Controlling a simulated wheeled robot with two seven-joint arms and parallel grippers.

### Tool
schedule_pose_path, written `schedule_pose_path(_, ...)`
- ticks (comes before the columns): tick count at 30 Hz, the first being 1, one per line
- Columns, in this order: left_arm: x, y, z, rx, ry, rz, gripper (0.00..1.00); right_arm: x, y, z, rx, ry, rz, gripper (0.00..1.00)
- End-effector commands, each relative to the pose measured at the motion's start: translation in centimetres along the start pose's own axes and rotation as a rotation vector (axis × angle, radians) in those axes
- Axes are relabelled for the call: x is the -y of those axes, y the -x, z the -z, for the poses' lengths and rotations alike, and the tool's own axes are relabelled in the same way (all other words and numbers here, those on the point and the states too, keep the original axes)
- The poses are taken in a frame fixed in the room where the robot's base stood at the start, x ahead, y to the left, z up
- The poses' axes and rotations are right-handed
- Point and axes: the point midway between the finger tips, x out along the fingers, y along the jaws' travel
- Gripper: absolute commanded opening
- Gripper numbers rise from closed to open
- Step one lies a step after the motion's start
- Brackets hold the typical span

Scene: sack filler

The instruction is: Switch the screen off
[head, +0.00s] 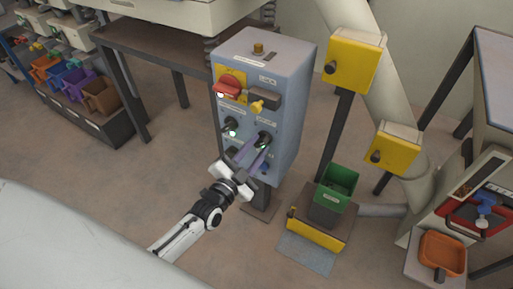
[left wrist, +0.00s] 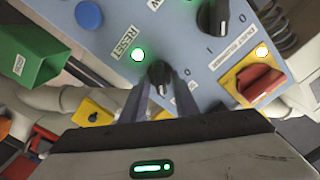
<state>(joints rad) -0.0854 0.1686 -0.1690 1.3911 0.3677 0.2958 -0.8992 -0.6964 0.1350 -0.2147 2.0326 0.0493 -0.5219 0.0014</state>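The blue-grey control box (head: 290,110) stands on a post and carries several switches and lamps. Its labels are too small to tell which knob is for the screen. My left gripper (head: 254,151) reaches up to the lower front of the box. In the left wrist view its two fingers (left wrist: 160,92) stand apart, one on either side of a black rotary knob (left wrist: 160,73). I cannot tell whether they touch it. A lit green lamp (left wrist: 138,54) is beside this knob, near a RESET label. My right gripper is not in view.
A second black knob (left wrist: 213,16), a red switch (left wrist: 260,82) on a yellow plate and a blue button (left wrist: 88,14) are close by. A green bin (head: 338,184) stands right of the box. Yellow boxes (head: 352,62) are on posts behind. A table (head: 150,40) is at left.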

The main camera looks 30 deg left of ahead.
Motion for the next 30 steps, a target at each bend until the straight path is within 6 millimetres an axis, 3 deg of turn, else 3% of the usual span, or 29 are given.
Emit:
schedule_pose_path(1,0.00,0.01,0.01,0.000,0.000,0.000,0.18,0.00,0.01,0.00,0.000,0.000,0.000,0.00)
schedule_pose_path(4,0.00,0.02,0.00,0.000,0.000,0.000,0.01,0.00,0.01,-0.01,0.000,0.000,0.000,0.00)
schedule_pose_path(5,0.00,0.03,0.00,0.000,0.000,0.000,0.00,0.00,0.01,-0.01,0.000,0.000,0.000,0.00)
schedule_pose_path(17,0.03,0.04,0.04,0.000,0.063,0.000,0.00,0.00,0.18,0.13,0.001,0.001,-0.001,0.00)
schedule_pose_path(30,0.07,0.07,0.03,0.001,0.412,-0.001,0.00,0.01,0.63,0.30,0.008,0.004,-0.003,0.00)
